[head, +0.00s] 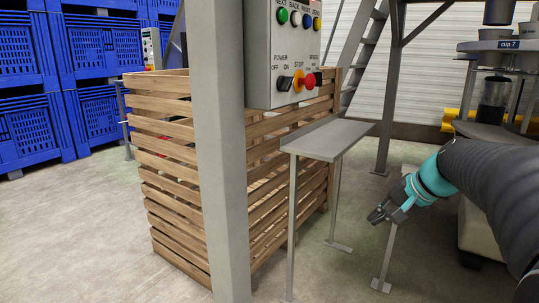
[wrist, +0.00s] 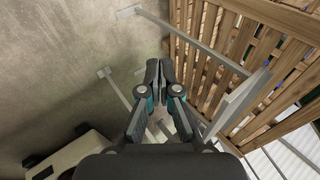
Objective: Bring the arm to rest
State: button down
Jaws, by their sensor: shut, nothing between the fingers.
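My gripper (head: 378,215) hangs at the right of the head view, at the end of my arm, tilted down and to the left. It is to the right of the small grey shelf (head: 328,138) and lower than its top. In the wrist view my gripper (wrist: 159,64) has its two fingers together, with nothing between them. The concrete floor shows beyond the fingertips. My gripper appears apart from the shelf and its legs.
A slatted wooden crate (head: 172,165) stands behind a grey post (head: 222,190). A control box (head: 285,50) with coloured buttons is fixed above the shelf. Blue crates (head: 95,55) are stacked at the left. Machinery (head: 497,90) stands at the right. Open floor (head: 75,240) lies at the left.

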jog(key=s+a+f+n+h, duration=0.1)
jog(key=s+a+f+n, duration=0.1)
jog(key=s, duration=0.6)
jog(key=s+a+f+n+h, duration=0.2)
jog(key=s+a+f+n, duration=0.1)
jog(key=s, duration=0.5)
jog(key=s+a+f+n+h, duration=0.1)
jog(key=s+a+f+n, duration=0.2)
jog(key=s, duration=0.5)
jog(key=shift+a+f, duration=0.2)
jog(key=shift+a, duration=0.45)
